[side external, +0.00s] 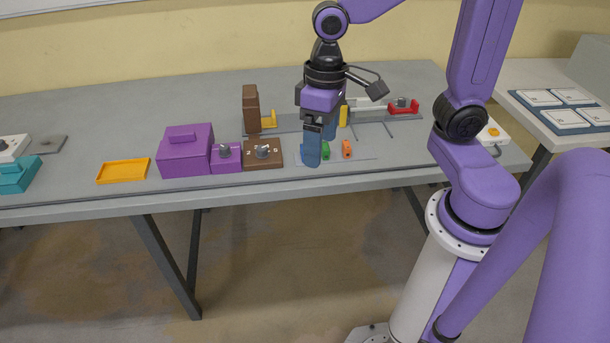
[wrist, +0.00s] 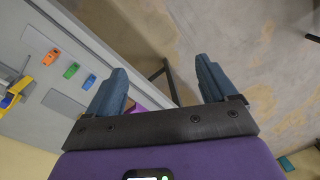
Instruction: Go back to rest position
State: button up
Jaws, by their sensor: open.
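My gripper (side external: 320,148) is above the front part of the table, with its two blue fingers apart and nothing between them. In the wrist view my gripper (wrist: 160,72) is also open and empty, and the floor shows between the fingers. A green block (side external: 326,150) and an orange block (side external: 347,149) sit on a thin pale mat beside the fingers in the side view. A blue block is mostly hidden behind a finger there.
A purple box (side external: 184,157) and a brown socket block (side external: 263,155) stand left of my gripper. A tall brown block (side external: 251,108), a yellow piece (side external: 268,118) and a red holder (side external: 404,107) stand farther back. An orange tray (side external: 123,171) lies left. The table's front edge is close.

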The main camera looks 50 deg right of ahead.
jog(key=s+d+f+n, duration=0.1)
jog(key=s+d+n, duration=0.2)
jog(key=s+n, duration=0.6)
jog(key=shift+s+d+f+h, duration=0.3)
jog(key=shift+s+f, duration=0.1)
jog(key=shift+s, duration=0.85)
